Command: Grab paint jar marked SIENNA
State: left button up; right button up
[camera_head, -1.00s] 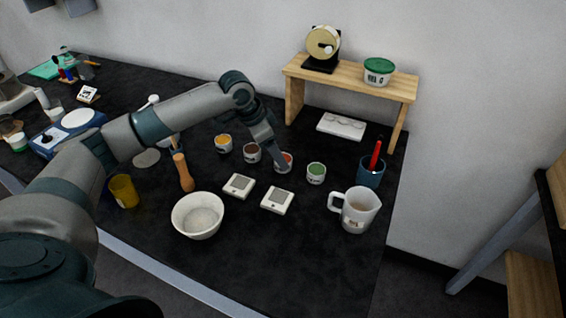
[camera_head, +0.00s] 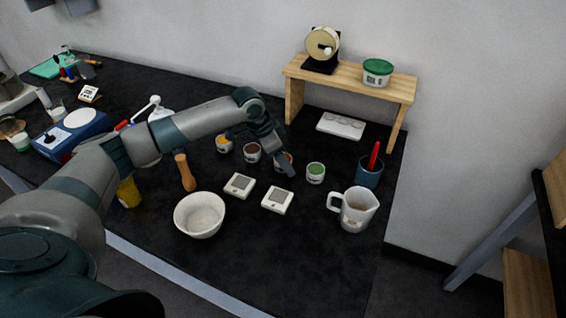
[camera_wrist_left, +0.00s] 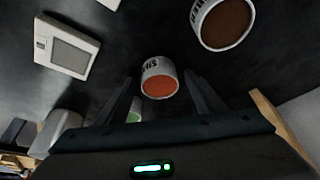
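A small white jar with red-orange paint (camera_wrist_left: 158,82) lies between the fingers in the left wrist view. Its label is upside down and partly legible, seeming to start "SIE". In the head view this jar (camera_head: 284,158) is mostly covered by my left gripper (camera_head: 284,166). My left gripper (camera_wrist_left: 160,92) is open, with one finger on each side of the jar; I cannot tell whether either touches it. A brown paint jar (camera_head: 252,153) stands to its left and a green one (camera_head: 316,172) to its right. My right gripper is not in view.
A yellow-orange jar (camera_head: 224,145) stands farther left. Two small square devices (camera_head: 239,186) and a white bowl (camera_head: 200,214) lie in front. A wooden shelf (camera_head: 350,80) stands behind.

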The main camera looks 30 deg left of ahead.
aim_at(289, 157)
pick_arm(q)
jog(key=c, duration=1.1)
jog(key=shift+o, duration=0.2)
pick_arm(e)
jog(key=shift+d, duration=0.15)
pick_arm(q)
jog(key=shift+r, duration=0.1)
